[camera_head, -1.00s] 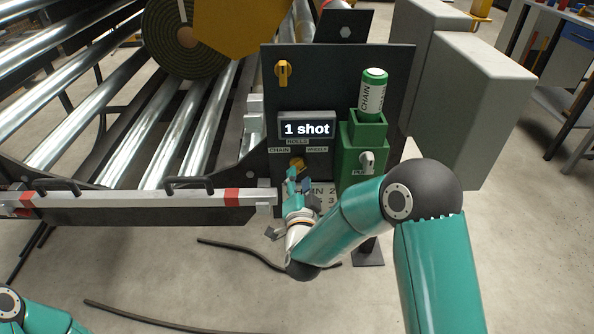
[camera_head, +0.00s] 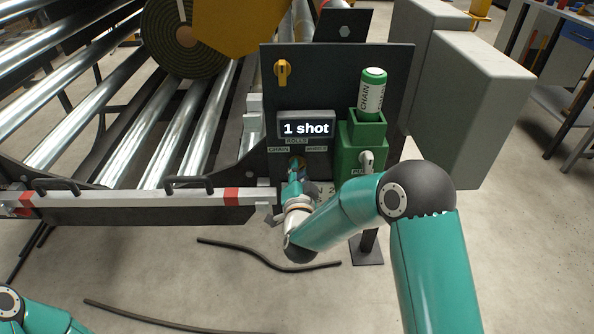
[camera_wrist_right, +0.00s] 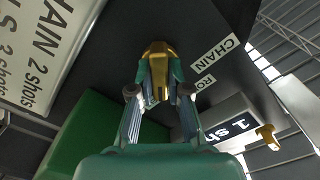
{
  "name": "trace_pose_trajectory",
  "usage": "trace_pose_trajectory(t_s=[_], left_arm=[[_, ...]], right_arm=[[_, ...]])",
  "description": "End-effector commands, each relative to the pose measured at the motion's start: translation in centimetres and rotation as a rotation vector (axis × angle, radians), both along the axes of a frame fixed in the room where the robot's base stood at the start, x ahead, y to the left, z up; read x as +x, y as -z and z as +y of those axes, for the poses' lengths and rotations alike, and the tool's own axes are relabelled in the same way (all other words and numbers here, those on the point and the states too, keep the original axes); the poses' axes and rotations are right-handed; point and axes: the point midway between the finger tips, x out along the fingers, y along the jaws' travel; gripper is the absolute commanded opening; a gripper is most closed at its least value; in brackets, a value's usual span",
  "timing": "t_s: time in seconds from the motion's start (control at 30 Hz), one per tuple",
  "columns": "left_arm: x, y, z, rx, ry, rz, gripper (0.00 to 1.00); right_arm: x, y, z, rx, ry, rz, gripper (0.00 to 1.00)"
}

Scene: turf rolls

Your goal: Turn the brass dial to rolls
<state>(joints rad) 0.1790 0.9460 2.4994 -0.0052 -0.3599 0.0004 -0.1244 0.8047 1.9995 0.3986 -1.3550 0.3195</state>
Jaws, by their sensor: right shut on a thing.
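The brass dial (camera_head: 297,162) is low on the dark panel (camera_head: 345,80), mostly hidden by my right gripper (camera_head: 296,174) in the head view. The ROLLS label (camera_head: 297,141) is above it, CHAIN (camera_head: 279,149) to its left and WHEELS (camera_head: 316,149) to its right. In the right wrist view the dial (camera_wrist_right: 157,62) sits between the fingertips of my right gripper (camera_wrist_right: 158,76), which is shut on it. I cannot tell which label the dial points at. My left gripper is out of view; only part of that arm shows.
A display (camera_head: 307,126) above the dial reads "1 shot". A green cartridge (camera_head: 371,92) marked CHAIN stands in a green holder (camera_head: 363,138) to the right. A roller conveyor (camera_head: 160,140) lies left.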

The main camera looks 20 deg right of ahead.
Motion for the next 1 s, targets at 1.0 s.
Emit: trace_pose_trajectory(t_s=[1.0], left_arm=[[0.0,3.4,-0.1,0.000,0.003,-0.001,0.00]], right_arm=[[0.0,0.1,-0.1,-0.529,-0.004,0.154,0.00]])
